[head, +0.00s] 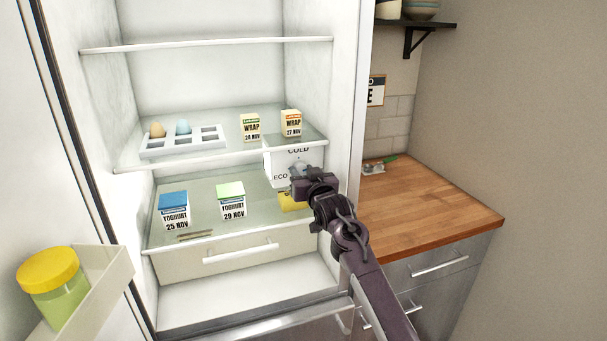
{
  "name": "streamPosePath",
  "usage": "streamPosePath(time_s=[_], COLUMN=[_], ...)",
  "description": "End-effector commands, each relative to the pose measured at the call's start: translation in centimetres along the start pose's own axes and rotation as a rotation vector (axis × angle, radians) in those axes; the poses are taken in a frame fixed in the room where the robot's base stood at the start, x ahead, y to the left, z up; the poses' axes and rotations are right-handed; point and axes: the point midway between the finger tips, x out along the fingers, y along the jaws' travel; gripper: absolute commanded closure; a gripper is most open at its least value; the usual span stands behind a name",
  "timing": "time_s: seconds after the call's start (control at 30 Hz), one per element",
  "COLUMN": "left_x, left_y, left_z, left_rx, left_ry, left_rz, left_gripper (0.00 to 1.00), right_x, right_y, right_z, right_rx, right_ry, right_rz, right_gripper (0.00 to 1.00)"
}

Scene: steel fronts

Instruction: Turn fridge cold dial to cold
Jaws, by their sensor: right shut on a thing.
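The fridge cold dial (298,167) sits on a white panel (272,160) at the right inside the open fridge, under the middle shelf. The words COLD at the top and ECO at the left show on the panel. My right gripper (301,181) reaches in from the lower right and is shut on the dial. The gripper covers most of the dial and the panel's lower right, so I cannot tell where the dial points. My left gripper is not in view.
Wrap cartons (250,127) and an egg tray (180,143) stand on the shelf above. Yoghurt cartons (174,211) and a yellow item (290,202) are on the shelf below. A jar (55,290) sits in the door bin. A wooden counter (430,205) is at right.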

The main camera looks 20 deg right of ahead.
Motion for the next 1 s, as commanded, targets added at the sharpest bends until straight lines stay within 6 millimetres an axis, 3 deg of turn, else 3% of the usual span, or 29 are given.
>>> streamPosePath(time_s=[1.0], left_x=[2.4], left_y=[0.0], left_z=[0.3], left_rx=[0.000], left_ry=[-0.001], left_rz=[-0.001], left_gripper=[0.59], right_x=[0.0], right_y=[-0.1], right_z=[0.3], right_rx=[-0.957], right_ry=[-0.001], right_rz=[0.000], right_gripper=[0.89])
